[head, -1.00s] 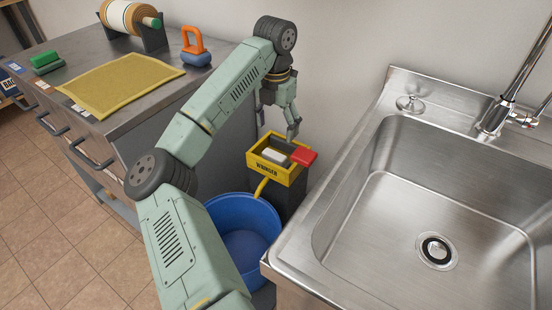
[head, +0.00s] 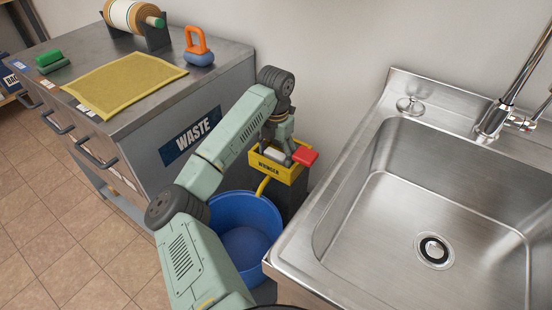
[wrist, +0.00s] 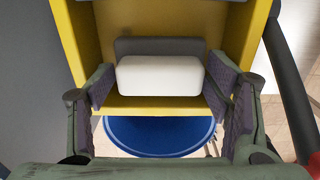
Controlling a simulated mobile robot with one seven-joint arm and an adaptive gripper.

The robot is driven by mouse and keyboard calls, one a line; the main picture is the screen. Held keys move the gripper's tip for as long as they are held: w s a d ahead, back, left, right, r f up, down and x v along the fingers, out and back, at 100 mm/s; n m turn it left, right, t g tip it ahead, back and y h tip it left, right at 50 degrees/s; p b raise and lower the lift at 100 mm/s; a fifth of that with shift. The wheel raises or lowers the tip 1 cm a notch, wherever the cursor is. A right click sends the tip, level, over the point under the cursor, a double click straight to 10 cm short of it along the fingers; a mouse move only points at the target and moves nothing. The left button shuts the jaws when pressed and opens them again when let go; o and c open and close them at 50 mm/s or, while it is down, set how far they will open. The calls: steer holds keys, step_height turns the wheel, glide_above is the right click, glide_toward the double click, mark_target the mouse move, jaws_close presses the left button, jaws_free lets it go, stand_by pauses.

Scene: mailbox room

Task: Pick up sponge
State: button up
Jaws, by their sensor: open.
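The sponge is a white rounded block (wrist: 160,76) in the wrist view, lying inside the yellow wringer box (wrist: 73,35). In the head view the white block (head: 274,155) shows in the yellow wringer (head: 268,170), partly hidden by my gripper. My gripper (wrist: 160,92) is open, with one finger on each side of the block and a gap at both ends. In the head view my gripper (head: 287,152) reaches down into the wringer from above. I cannot tell how deep the fingertips sit beside the block.
A red handle (head: 305,156) sticks out at the wringer's right side. A blue bucket (head: 245,238) stands in front. The steel sink (head: 345,190) is to the right, the grey WASTE cabinet (head: 150,150) to the left, with a yellow cloth (head: 122,84) on top.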

mark_target(275, 154)
steer(key=shift+c, duration=0.2)
steer(key=c, duration=1)
step_height(275, 154, up, 10)
steer(key=p, duration=0.5)
steer(key=shift+r+p, duration=0.1)
steer(key=shift+p, duration=0.3)
steer(key=o, duration=0.8)
steer(key=shift+c, duration=0.2)
steer(key=c, duration=0.5)
